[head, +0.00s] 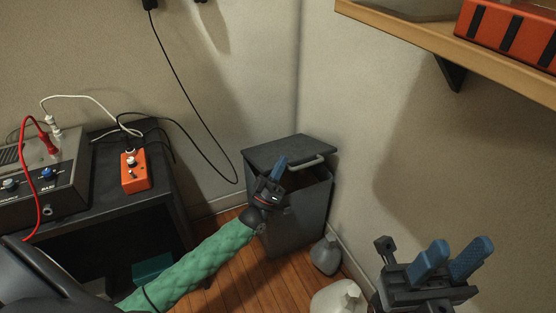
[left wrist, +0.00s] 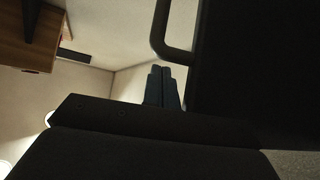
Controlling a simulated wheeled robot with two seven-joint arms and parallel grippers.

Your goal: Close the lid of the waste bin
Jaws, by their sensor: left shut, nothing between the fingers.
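The dark grey waste bin (head: 290,232) stands in the room corner. Its lid (head: 280,149) is partly raised, with a dark gap below its front edge and a light handle (head: 306,163) on that edge. My left gripper (head: 281,162) is shut and empty, at the lid's front edge left of the handle; I cannot tell if it touches. In the left wrist view the shut blue fingers (left wrist: 163,82) are just below the handle (left wrist: 168,36) and beside the dark lid (left wrist: 245,60). My right gripper (head: 457,252) is open and empty at the lower right, away from the bin.
A black table (head: 170,200) at left carries a grey device (head: 45,185) and an orange box (head: 135,171) with cables. A grey jug (head: 326,256) and a white jug (head: 338,298) stand on the floor by the bin. A wooden shelf (head: 440,45) juts out at upper right.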

